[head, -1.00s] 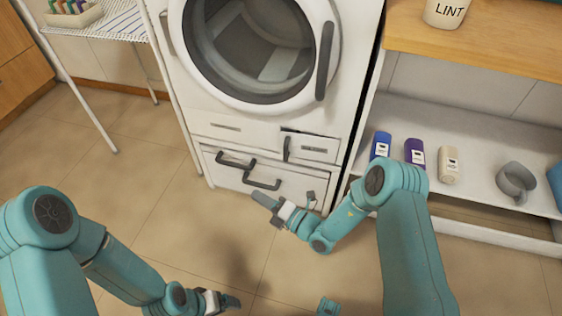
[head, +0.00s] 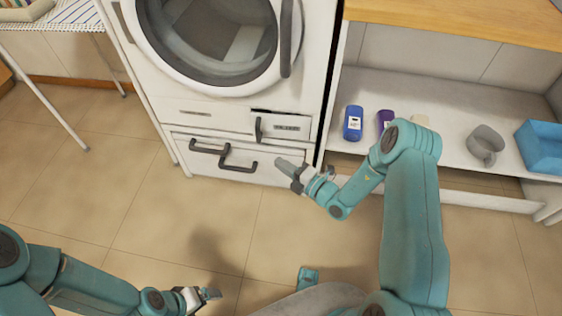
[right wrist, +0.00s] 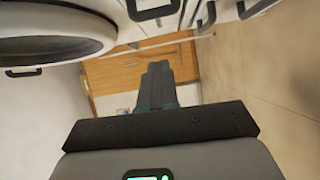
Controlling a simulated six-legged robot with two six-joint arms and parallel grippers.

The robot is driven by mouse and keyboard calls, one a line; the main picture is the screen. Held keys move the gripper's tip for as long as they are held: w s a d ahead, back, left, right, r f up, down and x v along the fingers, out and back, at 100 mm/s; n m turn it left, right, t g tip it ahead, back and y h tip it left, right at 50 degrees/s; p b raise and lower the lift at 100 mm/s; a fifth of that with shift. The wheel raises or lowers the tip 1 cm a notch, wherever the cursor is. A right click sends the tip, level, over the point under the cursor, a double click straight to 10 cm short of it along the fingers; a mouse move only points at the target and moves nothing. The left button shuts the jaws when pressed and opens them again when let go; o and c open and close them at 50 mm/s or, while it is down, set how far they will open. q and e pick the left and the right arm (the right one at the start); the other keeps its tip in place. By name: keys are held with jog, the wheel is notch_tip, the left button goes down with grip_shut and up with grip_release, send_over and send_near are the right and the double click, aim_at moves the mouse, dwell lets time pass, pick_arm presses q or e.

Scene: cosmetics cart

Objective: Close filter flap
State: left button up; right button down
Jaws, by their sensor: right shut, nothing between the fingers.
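The white washing machine has a small panel (head: 291,128) at its lower right, with a short upright dark handle (head: 258,130) on its left side and a label. A dark gap runs along the panel's top edge, so it looks slightly ajar. I take it as the filter flap. My right gripper (head: 288,168) is just below the flap, in front of the machine's base, shut and empty. Its closed fingers also show in the right wrist view (right wrist: 157,85). My left gripper (head: 212,294) is low over the floor, away from the machine; its jaws are too small to read.
A lower panel (head: 185,160) with two black handles sits under the flap. The round door (head: 215,75) is above. The floor in front is clear.

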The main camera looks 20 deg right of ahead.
aim_at(258, 137)
jog(key=w+a+b, duration=0.2)
jog(key=w+b, duration=0.1)
jog(key=w, duration=0.7)
jog(key=shift+f, duration=0.15)
jog(key=shift+w, duration=0.1)
jog(key=shift+w+d+f+b, duration=0.1)
jog(key=shift+w+d+b, duration=0.05)
jog(key=shift+w+b, duration=0.45)
jog(key=shift+w, duration=0.25)
jog(key=shift+r, duration=0.25)
